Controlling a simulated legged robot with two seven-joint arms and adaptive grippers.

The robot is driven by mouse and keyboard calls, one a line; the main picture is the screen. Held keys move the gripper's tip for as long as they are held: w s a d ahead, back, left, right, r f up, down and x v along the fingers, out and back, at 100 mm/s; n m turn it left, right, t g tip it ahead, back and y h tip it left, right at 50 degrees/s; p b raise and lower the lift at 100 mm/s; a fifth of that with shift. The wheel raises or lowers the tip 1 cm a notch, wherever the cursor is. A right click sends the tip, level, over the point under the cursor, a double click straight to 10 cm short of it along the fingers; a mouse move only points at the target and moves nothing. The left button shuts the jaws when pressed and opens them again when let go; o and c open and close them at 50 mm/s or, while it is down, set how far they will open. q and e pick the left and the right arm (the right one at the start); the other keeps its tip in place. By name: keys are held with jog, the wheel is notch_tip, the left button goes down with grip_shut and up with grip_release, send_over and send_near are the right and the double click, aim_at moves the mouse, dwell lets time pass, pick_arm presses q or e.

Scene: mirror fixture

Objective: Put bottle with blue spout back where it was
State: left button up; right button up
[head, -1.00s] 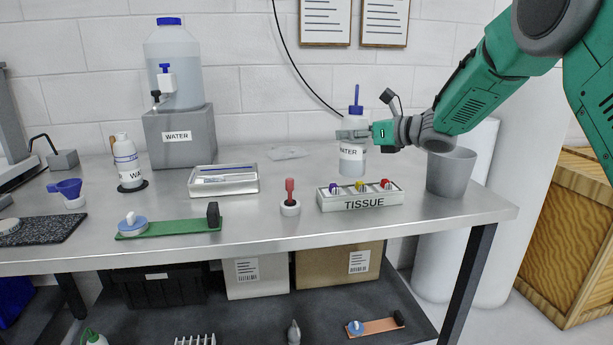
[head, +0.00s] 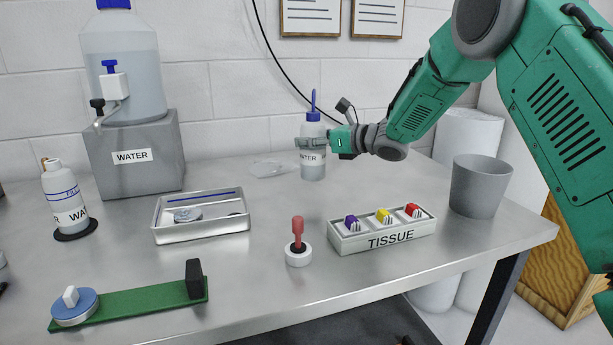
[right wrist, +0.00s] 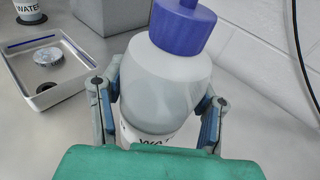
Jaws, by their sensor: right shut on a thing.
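The bottle with blue spout (head: 313,165) stands upright at the back of the steel table, with a WATER label partly covered by my fingers. My right gripper (head: 312,143) is shut around its body, and the arm comes in from the right. In the right wrist view the bottle's blue cap (right wrist: 183,25) and white shoulder fill the middle, between the two fingers (right wrist: 158,110). I cannot tell whether its base touches the table. Another WATER bottle (head: 64,196) stands on a black round mat (head: 76,232) at the left. My left gripper is not in view.
A metal tray (head: 203,233), a red-handled stamp (head: 298,245), a TISSUE box (head: 384,243) and a grey cup (head: 478,188) stand on the table. A large water container (head: 125,65) stands on a grey block (head: 137,180). A clear flat bag (head: 272,168) lies left of the held bottle.

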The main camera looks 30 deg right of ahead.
aim_at(311, 163)
notch_tip(311, 163, down, 6)
jog(key=shift+a+f+b, duration=0.1)
jog(key=shift+f+b, duration=0.15)
jog(key=shift+b, duration=0.05)
jog(key=o, duration=1.5)
jog(key=shift+c, duration=0.2)
jog(key=v, duration=1.2)
